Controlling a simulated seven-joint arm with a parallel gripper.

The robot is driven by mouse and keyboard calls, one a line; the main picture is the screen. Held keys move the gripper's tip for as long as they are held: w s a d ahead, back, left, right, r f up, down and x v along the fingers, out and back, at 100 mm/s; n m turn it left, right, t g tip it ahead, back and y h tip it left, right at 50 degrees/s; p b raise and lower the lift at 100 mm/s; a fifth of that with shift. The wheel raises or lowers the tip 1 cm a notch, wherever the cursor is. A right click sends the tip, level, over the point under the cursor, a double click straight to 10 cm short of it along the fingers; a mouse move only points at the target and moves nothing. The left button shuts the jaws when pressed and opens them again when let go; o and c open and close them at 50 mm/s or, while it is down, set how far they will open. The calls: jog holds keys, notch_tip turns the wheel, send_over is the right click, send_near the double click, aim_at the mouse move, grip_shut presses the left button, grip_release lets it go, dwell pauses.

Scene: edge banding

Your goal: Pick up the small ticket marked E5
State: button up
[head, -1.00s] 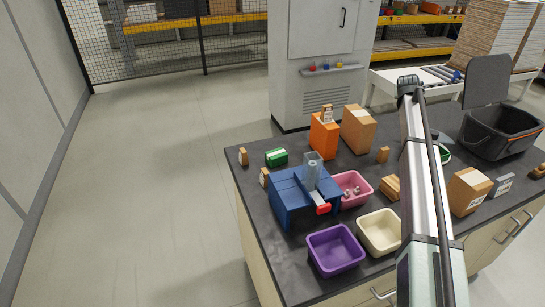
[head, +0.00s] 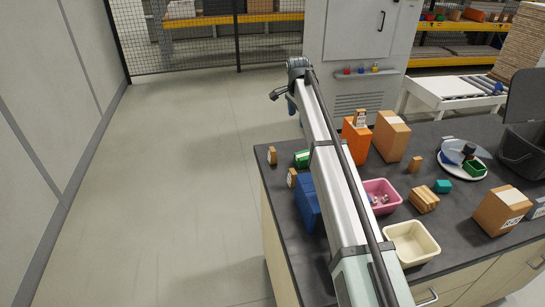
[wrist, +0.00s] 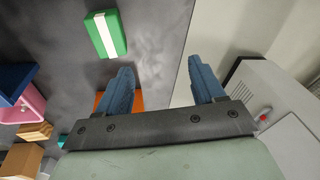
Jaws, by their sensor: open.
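No marking E5 is legible in either view. Small tan pieces with white faces show in the head view: one (head: 272,155) at the table's back left corner, one (head: 291,178) nearer, and one (head: 360,118) on top of the orange box (head: 355,141). I cannot tell which is the E5 ticket. My gripper (head: 292,106) is beyond the table's back edge in the head view. In the wrist view my gripper (wrist: 164,85) has its two blue fingers wide apart with nothing between them. The orange box (wrist: 103,101) is partly hidden behind one finger.
A green box with a white band (wrist: 105,34) lies on the dark table (head: 450,235). My arm covers much of the blue unit (head: 308,203). Pink (head: 382,195) and cream (head: 411,243) bins stand right of it. A grey cabinet (head: 356,60) stands behind the table.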

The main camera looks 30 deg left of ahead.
aim_at(271, 149)
jog(key=s+a+m+g, duration=0.2)
jog(key=s+a, duration=0.4)
jog(key=s, duration=0.4)
jog(key=shift+h, duration=0.4)
jog(key=f, duration=1.4)
jog(key=shift+w+d, duration=0.25)
jog(key=c, duration=1)
